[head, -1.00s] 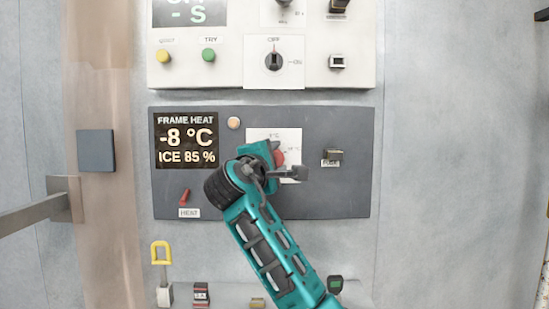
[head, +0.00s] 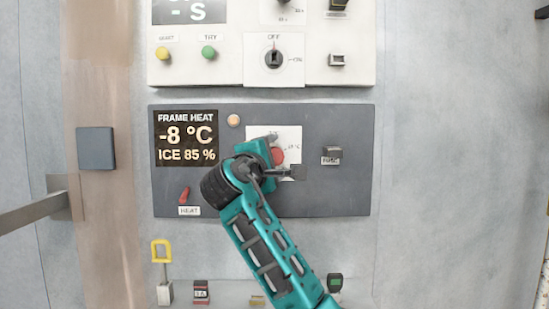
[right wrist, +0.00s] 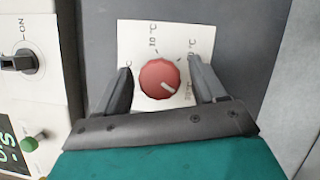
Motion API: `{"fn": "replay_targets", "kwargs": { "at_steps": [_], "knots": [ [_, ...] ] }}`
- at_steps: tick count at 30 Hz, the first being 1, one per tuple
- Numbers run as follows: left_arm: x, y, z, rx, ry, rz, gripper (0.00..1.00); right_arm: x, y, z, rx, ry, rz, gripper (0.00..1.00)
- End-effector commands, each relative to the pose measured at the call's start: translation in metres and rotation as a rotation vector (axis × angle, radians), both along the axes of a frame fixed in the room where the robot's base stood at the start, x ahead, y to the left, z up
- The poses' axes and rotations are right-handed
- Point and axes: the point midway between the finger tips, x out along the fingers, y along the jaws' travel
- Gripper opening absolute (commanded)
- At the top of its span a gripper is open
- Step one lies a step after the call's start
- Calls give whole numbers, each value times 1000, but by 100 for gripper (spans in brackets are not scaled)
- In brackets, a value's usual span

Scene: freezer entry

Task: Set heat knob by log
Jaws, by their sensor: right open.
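The red heat knob (right wrist: 159,79) sits on a white dial plate (right wrist: 137,37) with temperature marks, and its white pointer line points to the lower right in the right wrist view. In the head view the knob (head: 277,156) is partly hidden by my right gripper (head: 283,155). My right gripper (right wrist: 162,82) is open, with one finger on each side of the knob and a gap to it on both sides. The frame heat display (head: 187,138) reads -8 °C and ICE 85 %. No log shows clearly. My left gripper is not in view.
A red HEAT switch (head: 184,195) is at the panel's lower left and a FUSE part (head: 332,153) at its right. A white panel (head: 215,70) with a black OFF knob (head: 274,58) is above. A grey handle (head: 35,212) juts in at left.

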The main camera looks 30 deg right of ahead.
Motion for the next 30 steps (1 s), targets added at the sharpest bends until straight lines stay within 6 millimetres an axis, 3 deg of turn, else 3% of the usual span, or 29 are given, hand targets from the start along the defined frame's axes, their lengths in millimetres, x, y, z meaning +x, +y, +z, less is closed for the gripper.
{"fn": "replay_targets", "kwargs": {
  "at_steps": [15,21,30],
  "knots": [
    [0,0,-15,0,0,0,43,-69,76,-11,2,-1,4,70],
    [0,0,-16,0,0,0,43,-79,87,-12,1,0,2,70],
    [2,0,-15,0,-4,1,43,-80,88,-12,1,1,1,70]
  ]
}}
